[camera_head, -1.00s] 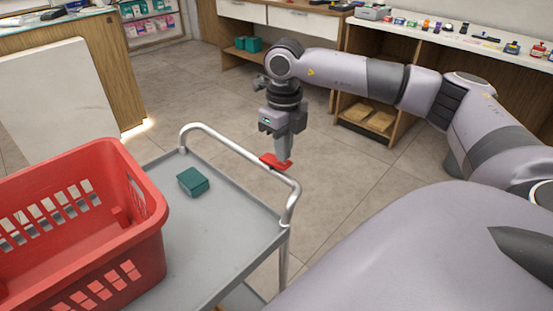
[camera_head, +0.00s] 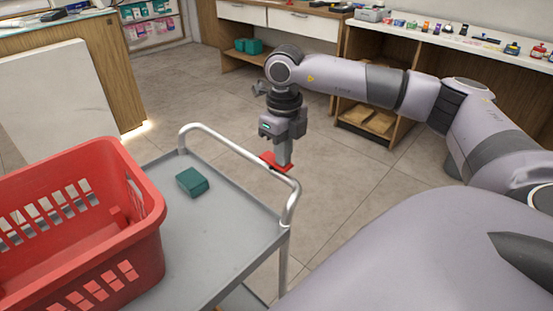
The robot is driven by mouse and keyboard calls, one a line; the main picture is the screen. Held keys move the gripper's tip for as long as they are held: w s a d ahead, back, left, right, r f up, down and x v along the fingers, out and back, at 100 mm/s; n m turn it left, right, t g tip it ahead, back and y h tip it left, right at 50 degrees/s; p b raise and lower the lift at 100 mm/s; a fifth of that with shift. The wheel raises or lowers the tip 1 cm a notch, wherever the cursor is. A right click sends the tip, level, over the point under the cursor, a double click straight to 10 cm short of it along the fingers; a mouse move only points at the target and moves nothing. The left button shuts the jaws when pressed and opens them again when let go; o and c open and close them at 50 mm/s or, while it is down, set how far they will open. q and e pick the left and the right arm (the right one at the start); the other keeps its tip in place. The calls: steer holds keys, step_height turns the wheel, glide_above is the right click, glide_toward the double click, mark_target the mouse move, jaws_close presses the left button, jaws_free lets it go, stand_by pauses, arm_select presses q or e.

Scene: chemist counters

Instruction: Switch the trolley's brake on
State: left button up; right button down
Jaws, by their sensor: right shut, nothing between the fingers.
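The grey trolley (camera_head: 236,238) stands in front of me, with a curved metal push handle (camera_head: 238,146) at its far right end. A small red brake lever (camera_head: 271,161) sits by the handle's bar. My right gripper (camera_head: 284,163) points straight down with its fingers shut and empty. Its fingertips are at the red lever and partly cover it; I cannot tell whether they touch it. My left gripper is not in view.
A red basket (camera_head: 130,253) stands on the trolley's left part. A small teal box (camera_head: 192,181) lies on the trolley top. Counters with shelves stand at the back. The floor (camera_head: 345,190) right of the trolley is clear.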

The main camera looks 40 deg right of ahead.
steer(key=shift+f, duration=0.2)
steer(key=shift+r+p, duration=2.85)
steer(key=shift+r, duration=0.75)
steer(key=shift+f, duration=0.1)
